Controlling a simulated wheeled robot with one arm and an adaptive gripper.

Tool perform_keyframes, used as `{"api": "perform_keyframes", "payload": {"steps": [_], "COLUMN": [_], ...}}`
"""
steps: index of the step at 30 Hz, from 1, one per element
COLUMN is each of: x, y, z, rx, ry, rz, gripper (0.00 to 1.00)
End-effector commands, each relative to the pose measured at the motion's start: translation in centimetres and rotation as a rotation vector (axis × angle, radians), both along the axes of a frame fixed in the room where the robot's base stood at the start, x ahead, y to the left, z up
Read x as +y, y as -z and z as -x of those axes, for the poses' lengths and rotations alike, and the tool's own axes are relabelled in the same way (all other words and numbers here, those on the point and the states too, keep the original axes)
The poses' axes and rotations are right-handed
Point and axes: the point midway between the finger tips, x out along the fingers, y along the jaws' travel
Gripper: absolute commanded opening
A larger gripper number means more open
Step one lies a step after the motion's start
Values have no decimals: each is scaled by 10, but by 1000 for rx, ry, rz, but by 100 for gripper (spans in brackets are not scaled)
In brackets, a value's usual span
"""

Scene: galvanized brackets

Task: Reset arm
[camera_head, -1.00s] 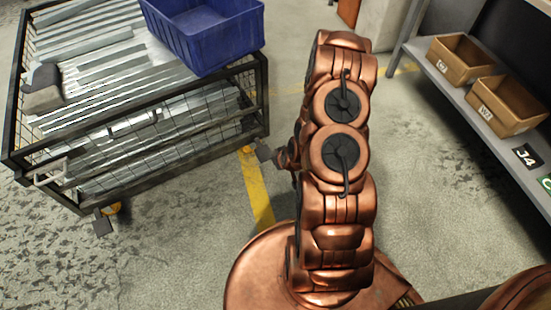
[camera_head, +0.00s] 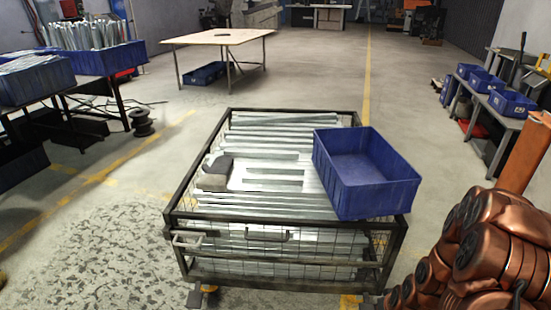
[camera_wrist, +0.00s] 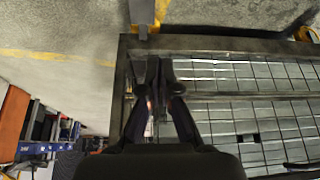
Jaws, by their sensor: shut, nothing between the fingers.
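My copper-coloured arm (camera_head: 480,262) fills the lower right corner of the head view, folded beside the wire cage cart. My gripper (camera_wrist: 155,72) shows in the wrist view as two dark fingers, shut and empty. The fingers point at the dark frame of the cart, seen from close by. How far they are from the frame I cannot tell. The gripper itself is not clearly visible in the head view.
The cart (camera_head: 285,274) holds galvanized strips (camera_head: 268,135), a grey object (camera_head: 214,173) and an empty blue bin (camera_head: 366,172). A wooden-topped table (camera_head: 218,37) stands behind. Tables with blue crates (camera_head: 100,58) are left, a shelf with blue bins (camera_head: 513,103) right. The floor between is open.

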Motion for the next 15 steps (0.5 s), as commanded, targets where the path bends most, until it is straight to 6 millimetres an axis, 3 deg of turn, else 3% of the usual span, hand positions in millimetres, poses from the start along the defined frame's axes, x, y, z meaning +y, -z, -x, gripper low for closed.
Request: {"api": "perform_keyframes", "payload": {"steps": [1, 15], "x": [4, 43], "y": [-29, -201], "z": [-1, 29], "rx": [15, 194], "ry": [-11, -51], "rz": [3, 14], "gripper": [0, 0]}}
